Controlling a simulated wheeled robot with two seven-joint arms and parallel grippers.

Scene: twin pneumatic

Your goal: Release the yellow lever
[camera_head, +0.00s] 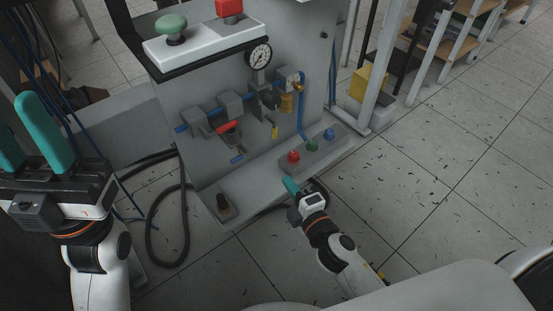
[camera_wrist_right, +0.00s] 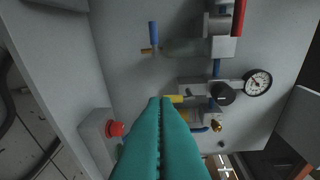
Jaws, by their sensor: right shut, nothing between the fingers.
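The yellow lever (camera_head: 275,131) is a small yellow handle hanging on the front of the grey pneumatic panel (camera_head: 190,155), below the valve blocks. In the right wrist view a small yellow piece, which looks like the lever (camera_wrist_right: 176,99), shows just past my fingertips, partly hidden by them. My right gripper (camera_head: 289,184) is shut and empty, low in front of the panel near the red button, apart from the lever in the head view. The wrist view shows its teal fingers (camera_wrist_right: 160,101) pressed together. My left gripper (camera_head: 17,108) is open and empty at the far left.
A red button (camera_head: 294,156) and a blue button (camera_head: 329,134) sit on the lower ledge. A black hose (camera_head: 150,230) lies on the floor.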

